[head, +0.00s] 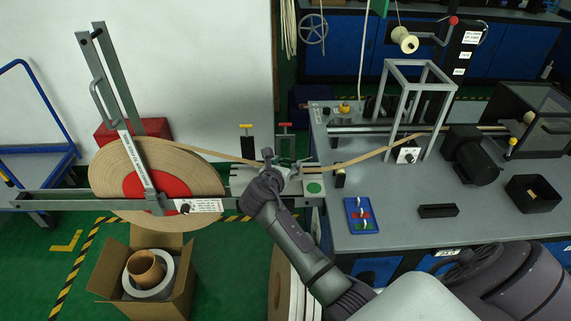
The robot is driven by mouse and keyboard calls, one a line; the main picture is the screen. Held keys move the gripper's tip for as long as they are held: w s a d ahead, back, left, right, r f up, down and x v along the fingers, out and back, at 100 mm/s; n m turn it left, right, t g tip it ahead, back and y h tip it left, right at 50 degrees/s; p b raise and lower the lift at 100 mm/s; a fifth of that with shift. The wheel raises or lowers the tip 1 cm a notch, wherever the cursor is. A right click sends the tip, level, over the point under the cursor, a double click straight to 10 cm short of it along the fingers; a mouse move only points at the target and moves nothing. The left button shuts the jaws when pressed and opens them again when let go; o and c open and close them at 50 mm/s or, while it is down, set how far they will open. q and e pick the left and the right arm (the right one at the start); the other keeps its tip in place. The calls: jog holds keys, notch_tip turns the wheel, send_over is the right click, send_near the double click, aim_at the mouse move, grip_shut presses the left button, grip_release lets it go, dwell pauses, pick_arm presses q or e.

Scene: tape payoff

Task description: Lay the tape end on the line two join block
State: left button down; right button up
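A large reel of tan tape (205,178) with a red centre hangs at the left. Its tape strip (208,151) runs right to the grey join block (240,178). The block has a yellow-topped clamp (246,137), a red-topped clamp (286,136) and a green dot (314,188). A second tan strip (365,155) runs from the block's right side to the bench machinery. My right gripper (268,157) is over the middle of the block, between the two strips. It hides part of the block and the tape end. Its fingers are too small to read. My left gripper is not in view.
A bench (400,225) at the right carries a blue tray (361,215), a black bar (438,210) and a black bin (533,193). A grey frame (387,98) stands over the tape path. An open cardboard box (185,285) sits below the reel.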

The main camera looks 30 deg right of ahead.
jog(key=v, duration=1.2)
dwell(0.3)
jog(key=s+a+f+m+y, duration=0.1)
jog(key=a+f+y, duration=0.1)
jog(key=f, duration=0.8)
jog(key=s+a+f+m+y, duration=0.1)
jog(key=a+f+y, duration=0.1)
jog(key=f, duration=0.8)
jog(key=s+a+f+m+g+y, duration=0.1)
jog(key=s+f+m+g+y, duration=0.15)
jog(key=s+f, duration=0.4)
jog(key=s+a+f+m+g+y, duration=0.1)
jog(key=s+f+m, duration=0.2)
jog(key=f, duration=0.7)
jog(key=s+f+m+g+y, duration=0.1)
jog(key=s+f+m, duration=0.4)
jog(key=s, duration=0.6)
jog(key=s+f+m+g+y, duration=0.1)
jog(key=s+f+m, duration=0.4)
jog(key=s, duration=0.6)
jog(key=s+d+f+m+g+y, duration=0.1)
jog(key=s+f+m, duration=0.5)
jog(key=s, duration=0.6)
jog(key=shift+f+g, duration=0.55)
jog(key=shift+f, duration=0.05)
jog(key=shift+s+y, duration=0.15)
jog(key=shift+y, duration=0.1)
